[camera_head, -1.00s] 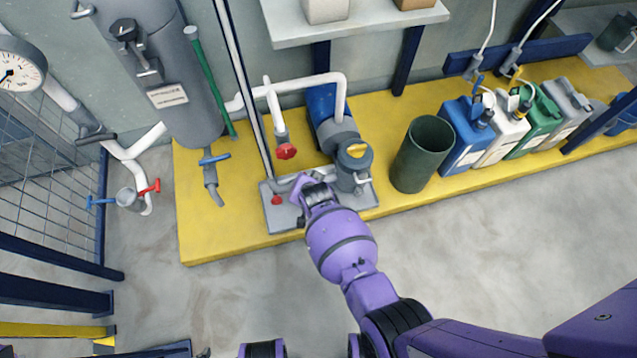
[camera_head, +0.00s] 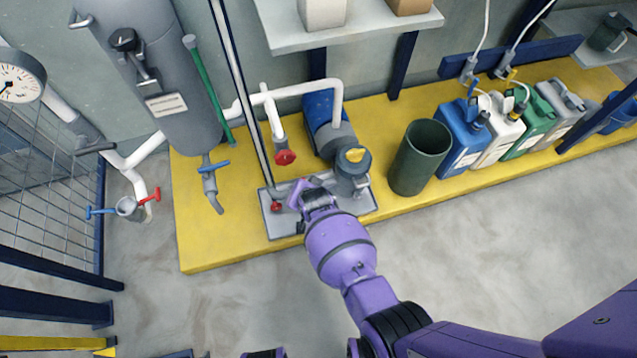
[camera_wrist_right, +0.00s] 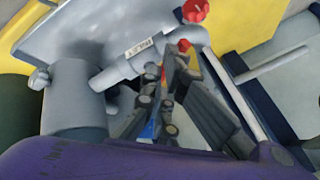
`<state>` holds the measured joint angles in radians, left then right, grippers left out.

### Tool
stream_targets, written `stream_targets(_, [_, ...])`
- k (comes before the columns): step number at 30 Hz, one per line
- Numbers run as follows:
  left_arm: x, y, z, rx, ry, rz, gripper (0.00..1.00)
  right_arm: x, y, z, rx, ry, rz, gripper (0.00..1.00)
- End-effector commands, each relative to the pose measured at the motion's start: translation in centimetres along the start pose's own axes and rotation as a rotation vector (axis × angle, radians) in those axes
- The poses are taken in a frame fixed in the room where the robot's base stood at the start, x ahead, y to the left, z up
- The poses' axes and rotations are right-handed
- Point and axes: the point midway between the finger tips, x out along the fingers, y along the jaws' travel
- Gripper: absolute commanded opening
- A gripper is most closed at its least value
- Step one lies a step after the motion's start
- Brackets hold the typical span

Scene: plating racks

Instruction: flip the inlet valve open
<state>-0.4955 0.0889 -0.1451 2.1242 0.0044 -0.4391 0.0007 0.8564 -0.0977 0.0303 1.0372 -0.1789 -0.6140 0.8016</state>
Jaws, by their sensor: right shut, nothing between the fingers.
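My right gripper (camera_head: 300,191) is shut and empty, low over the grey pump plate (camera_head: 280,228), left of the pump (camera_head: 346,178). In the right wrist view, its dark fingers (camera_wrist_right: 172,80) are at the end of a short grey pipe (camera_wrist_right: 128,76) from the pump body. A red part (camera_wrist_right: 184,46) shows right at the fingertips. The fingers hide most of the valve there, and I cannot tell its lever position or whether they touch.
A red knob (camera_head: 276,206) is at the plate's left side. A red handwheel (camera_head: 284,157) hangs on a white pipe behind. A thin upright post (camera_head: 246,105) stands close left of the gripper. A green bin (camera_head: 418,160) stands right of the pump. Floor in front is clear.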

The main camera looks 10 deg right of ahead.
Motion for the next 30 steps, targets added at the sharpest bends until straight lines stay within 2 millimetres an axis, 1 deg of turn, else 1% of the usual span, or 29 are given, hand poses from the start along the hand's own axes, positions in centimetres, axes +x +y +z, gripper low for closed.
stream_targets(1, [0.0, 0.0, 0.0, 0.0, 0.0, 0.0, 0.4, -0.1, -0.6, -0.5, -0.002, 0.006, -0.007, 0.0])
stream_targets(15, [-0.5, 0.0, 0.8, -0.01, -0.015, -0.005, 0.4, -0.1, -0.6, -0.5, -0.003, 0.006, -0.008, 0.0])
stream_targets(21, [-0.5, 0.0, 0.7, -0.009, -0.014, -0.005, 0.4, -0.1, -0.6, -0.5, -0.003, 0.005, -0.008, 0.0])
stream_targets(26, [-0.7, 0.0, 0.0, -0.008, -0.004, -0.004, 0.4, -0.5, -0.2, -0.6, -0.003, 0.005, -0.006, 0.0])
stream_targets(30, [-1.7, 0.0, -1.3, -0.007, 0.014, -0.003, 0.4, -1.7, 0.9, -0.7, -0.004, 0.005, -0.005, 0.0])
